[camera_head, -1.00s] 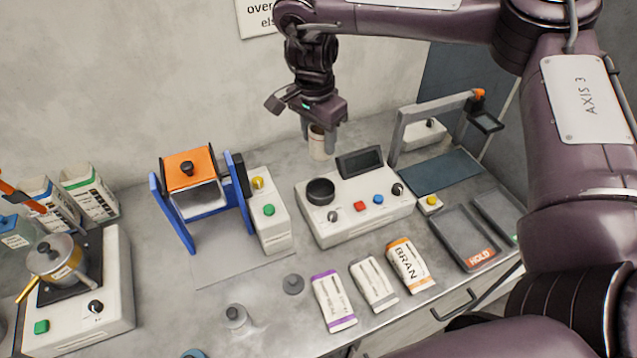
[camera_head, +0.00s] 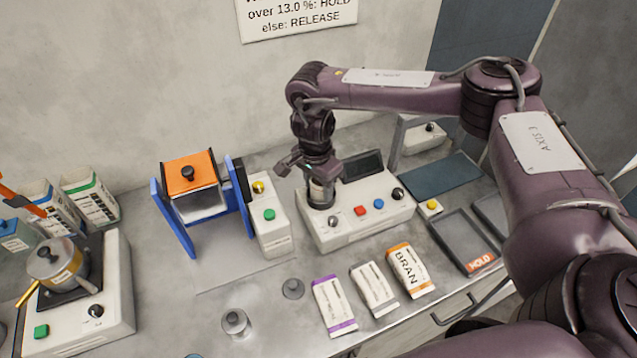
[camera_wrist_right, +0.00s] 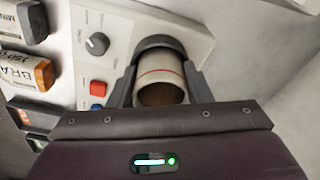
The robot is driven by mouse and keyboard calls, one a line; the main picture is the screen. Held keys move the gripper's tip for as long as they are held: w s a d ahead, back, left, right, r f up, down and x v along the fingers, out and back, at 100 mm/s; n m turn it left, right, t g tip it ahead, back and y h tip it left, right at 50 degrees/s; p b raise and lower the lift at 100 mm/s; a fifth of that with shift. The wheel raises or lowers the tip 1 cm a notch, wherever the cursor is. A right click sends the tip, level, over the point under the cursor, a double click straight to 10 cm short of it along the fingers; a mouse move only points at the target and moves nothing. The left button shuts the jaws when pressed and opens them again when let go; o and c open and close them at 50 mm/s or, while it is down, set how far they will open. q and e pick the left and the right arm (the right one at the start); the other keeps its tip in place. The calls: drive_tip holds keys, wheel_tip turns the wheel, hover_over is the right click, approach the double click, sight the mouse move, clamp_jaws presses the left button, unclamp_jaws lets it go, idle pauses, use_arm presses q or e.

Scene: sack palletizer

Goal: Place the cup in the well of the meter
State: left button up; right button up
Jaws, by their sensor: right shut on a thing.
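The meter (camera_head: 362,215) is a white box with a dark screen, a red button, a blue button and black knobs. Its round dark well is at the left of its top, mostly hidden behind the cup and gripper. My right gripper (camera_head: 320,192) is shut on the cup (camera_head: 318,190), over the well. In the right wrist view, the cup (camera_wrist_right: 161,80) is pale with a red line and brown contents, between the two dark fingers (camera_wrist_right: 160,85). The dark well ring shows just beyond it. I cannot tell whether the cup's base is inside the well. My left gripper is not in view.
A blue frame with an orange top (camera_head: 190,172) and a white box with green and yellow buttons (camera_head: 270,225) stand left of the meter. Several packets, including the BRAN one (camera_head: 411,270), lie in front. A HOLD tray (camera_head: 465,242) is at right.

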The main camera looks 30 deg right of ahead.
sight(316, 201)
drive_tip(key=shift+f, duration=0.1)
drive_tip(key=o, duration=1.2)
drive_tip(key=shift+c, duration=0.2)
wheel_tip(316, 201, up, 12)
drive_tip(key=shift+s+a, duration=0.2)
drive_tip(key=shift+a, duration=0.25)
drive_tip(key=shift+s, duration=0.1)
